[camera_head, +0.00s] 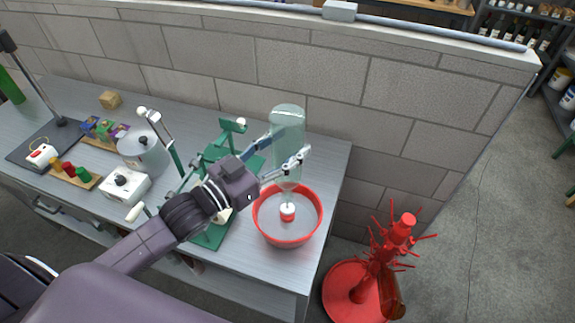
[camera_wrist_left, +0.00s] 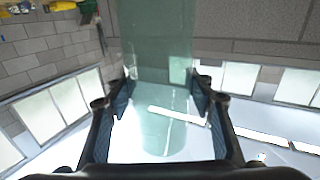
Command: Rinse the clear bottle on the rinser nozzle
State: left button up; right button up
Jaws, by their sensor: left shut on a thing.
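The clear bottle (camera_head: 288,128) is pale green-tinted glass and is held upside down, base up, over the right end of the bench. My left gripper (camera_head: 286,158) is shut on it from the left side. In the left wrist view the bottle (camera_wrist_left: 158,50) fills the space between the two fingers of the gripper (camera_wrist_left: 164,88). The rinser is a red-rimmed bowl (camera_head: 261,229) with a white and red nozzle (camera_head: 288,211) in its middle. The bottle's neck points down above the nozzle; whether the mouth touches it I cannot tell. My right gripper is not in view.
A green stand (camera_head: 216,236) is partly hidden behind my left arm. A metal pot (camera_head: 143,152), a white box with a black knob (camera_head: 124,187) and small coloured items stand at left. A red bottle tree (camera_head: 372,262) stands on the floor at right. A block wall backs the bench.

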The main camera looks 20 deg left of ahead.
aim_at(276, 137)
pick_arm(q)
jog(key=shift+r, duration=2)
jog(key=shift+r, duration=0.1)
jog(key=shift+r, duration=0.2)
jog(key=shift+w+d, duration=0.1)
jog(key=shift+w, duration=0.15)
